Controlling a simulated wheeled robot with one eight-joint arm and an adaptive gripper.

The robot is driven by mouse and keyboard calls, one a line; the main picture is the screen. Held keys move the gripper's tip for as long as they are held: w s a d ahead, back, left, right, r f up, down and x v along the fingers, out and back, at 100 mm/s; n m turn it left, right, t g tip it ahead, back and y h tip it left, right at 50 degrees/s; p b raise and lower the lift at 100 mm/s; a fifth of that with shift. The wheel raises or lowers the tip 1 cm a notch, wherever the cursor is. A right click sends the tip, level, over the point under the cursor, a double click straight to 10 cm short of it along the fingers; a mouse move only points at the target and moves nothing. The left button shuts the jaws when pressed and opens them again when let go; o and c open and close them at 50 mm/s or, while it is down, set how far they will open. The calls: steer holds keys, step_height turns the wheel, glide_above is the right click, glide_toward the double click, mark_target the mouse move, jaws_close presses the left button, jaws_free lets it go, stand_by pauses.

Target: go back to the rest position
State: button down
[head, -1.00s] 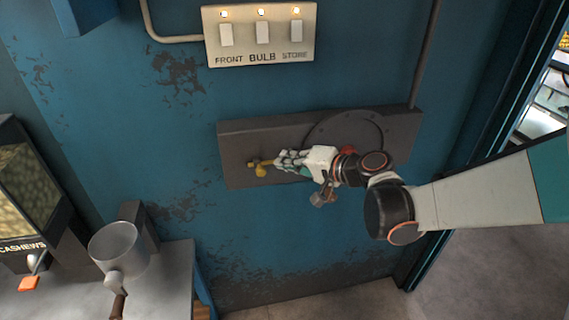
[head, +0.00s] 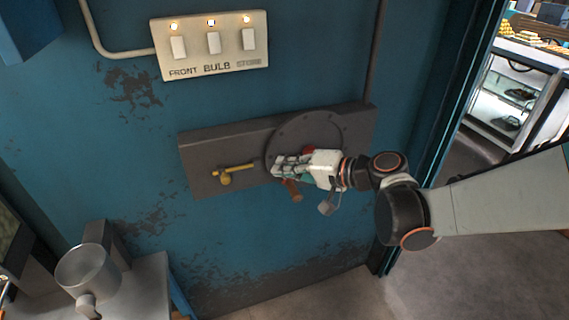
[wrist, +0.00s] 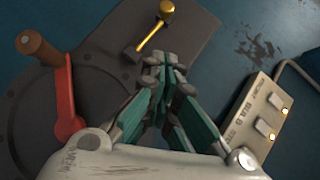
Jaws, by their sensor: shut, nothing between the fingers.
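My gripper (head: 278,166) is shut and empty in front of the dark wall plate (head: 204,180). In the wrist view its green-padded fingers (wrist: 163,72) meet at the tips. A yellow handle with a round knob (head: 226,179) is on the plate, to the left of my gripper and apart from it. It also shows in the wrist view (wrist: 162,17), beyond the fingertips. A red crank arm (wrist: 65,98) with a brown grip (wrist: 38,47) is on the plate's round part. In the head view my gripper partly hides the crank.
A switch panel (head: 212,62) with three switches and lit lamps is on the blue wall above. A metal cup (head: 86,270) stands on a counter (head: 140,290) at lower left. A door frame (head: 440,110) is at right, with shelves beyond. The floor (head: 330,300) below looks clear.

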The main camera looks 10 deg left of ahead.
steer(key=s+d+h, duration=0.4)
steer(key=s+d, duration=0.2)
steer(key=d, duration=0.4)
steer(key=s+d+f+t+h+b, duration=0.1)
steer(key=s+d+h, duration=0.4)
steer(key=d, duration=0.5)
steer(key=s+d+t+h+b, duration=0.1)
steer(key=s+d+h, duration=0.3)
steer(key=s+d, duration=0.3)
steer(key=d, duration=0.4)
steer(key=shift+s+f, duration=0.25)
steer(key=shift+d+h, duration=0.2)
steer(key=shift+h, duration=0.1)
